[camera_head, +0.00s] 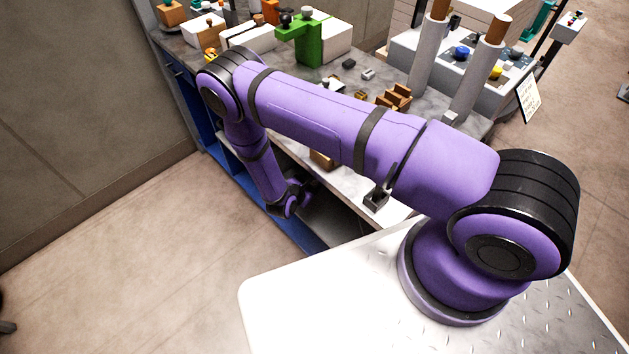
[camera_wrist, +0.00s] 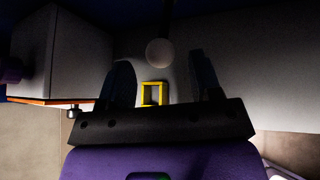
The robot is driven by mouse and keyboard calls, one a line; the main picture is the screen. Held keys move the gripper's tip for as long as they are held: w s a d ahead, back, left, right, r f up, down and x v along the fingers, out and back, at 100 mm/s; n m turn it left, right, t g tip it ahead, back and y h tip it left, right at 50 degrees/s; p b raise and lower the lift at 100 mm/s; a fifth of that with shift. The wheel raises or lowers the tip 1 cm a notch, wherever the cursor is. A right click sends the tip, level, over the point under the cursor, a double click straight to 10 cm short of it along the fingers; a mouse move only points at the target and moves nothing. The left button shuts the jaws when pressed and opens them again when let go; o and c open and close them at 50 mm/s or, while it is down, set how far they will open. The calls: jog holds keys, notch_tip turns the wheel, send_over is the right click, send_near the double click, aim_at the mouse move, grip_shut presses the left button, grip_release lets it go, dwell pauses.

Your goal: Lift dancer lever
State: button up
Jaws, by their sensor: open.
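In the wrist view, a pale round knob (camera_wrist: 159,53) hangs at the end of a dark thin rod (camera_wrist: 166,18). It looks like the dancer lever, but the picture is dark and I cannot be sure. My gripper (camera_wrist: 162,76) is open, with one dark finger on each side of the view below the knob. The knob appears between the fingertips or just beyond them; I cannot tell the depth, and no contact shows. In the head view my wrist (camera_head: 285,203) hangs low at the front of the bench, and the lever cannot be made out there.
A yellow square frame (camera_wrist: 153,83) shows behind the fingers. A large grey box shape (camera_wrist: 75,55) stands at left. The bench (camera_head: 345,185) has a blue base with open shelves. A green stand (camera_head: 308,42), blocks and two tall rolls crowd its top. The floor at left is clear.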

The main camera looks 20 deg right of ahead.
jog(key=shift+v, duration=2.55)
jog(key=a+f+m+t+h, duration=0.1)
jog(key=a+f+t+h, duration=0.15)
jog(key=f+h, duration=0.3)
jog(key=shift+g+h, duration=0.35)
jog(key=shift+g, duration=0.1)
jog(key=x, duration=0.9)
jog(key=shift+w+d+r, duration=0.1)
jog(key=shift+d+r, duration=0.3)
